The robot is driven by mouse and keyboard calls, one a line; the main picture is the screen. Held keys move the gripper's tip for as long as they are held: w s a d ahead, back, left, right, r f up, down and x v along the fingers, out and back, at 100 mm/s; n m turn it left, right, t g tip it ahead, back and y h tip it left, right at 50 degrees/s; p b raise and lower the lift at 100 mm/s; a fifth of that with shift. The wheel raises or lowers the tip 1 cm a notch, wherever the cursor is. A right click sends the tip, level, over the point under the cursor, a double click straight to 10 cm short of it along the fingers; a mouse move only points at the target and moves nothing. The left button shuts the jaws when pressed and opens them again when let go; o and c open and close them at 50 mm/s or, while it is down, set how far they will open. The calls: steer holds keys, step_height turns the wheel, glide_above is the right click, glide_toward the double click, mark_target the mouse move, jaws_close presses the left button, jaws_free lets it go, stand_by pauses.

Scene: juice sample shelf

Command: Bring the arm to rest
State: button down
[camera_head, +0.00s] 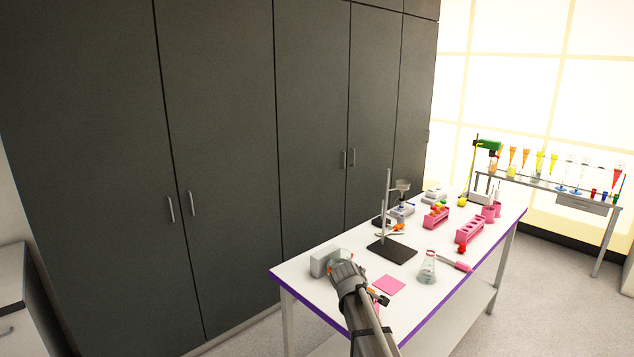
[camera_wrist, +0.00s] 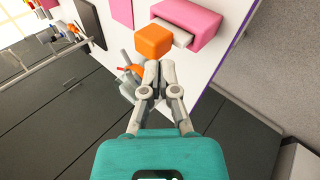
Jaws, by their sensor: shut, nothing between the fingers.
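My gripper (camera_wrist: 158,70) is in the lower middle of the wrist view. Its two grey fingers are together at the tips, with nothing held between them. An orange block (camera_wrist: 152,40) shows just beyond the fingertips; I cannot tell whether they touch it. In the head view my arm reaches up from the bottom edge over the near left end of the white table (camera_head: 310,272). The fingers are hard to make out there.
A grey box (camera_head: 322,262), a pink square (camera_head: 389,285), a stand with a black base (camera_head: 392,250), a flask (camera_head: 427,268) and pink racks (camera_head: 470,230) are on the table. Dark cabinets (camera_head: 225,150) stand behind. Pale floor (camera_head: 545,290) is clear at right.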

steer(key=s+f+m+g+y, duration=0.1)
steer(key=s+m+g, duration=0.1)
steer(key=s, duration=0.7)
steer(key=s+d+f+m+g+y, duration=0.1)
steer(key=s+m, duration=0.4)
steer(key=s, duration=0.5)
steer(key=s+d+f+m+g+y, duration=0.1)
steer(key=s+f+m+g+y, duration=0.1)
steer(key=s, duration=0.7)
steer(key=shift+s+d+f+m+g+y, duration=0.15)
steer(key=shift+d+f+m+g+y, duration=0.15)
steer(key=shift+m+g, duration=0.5)
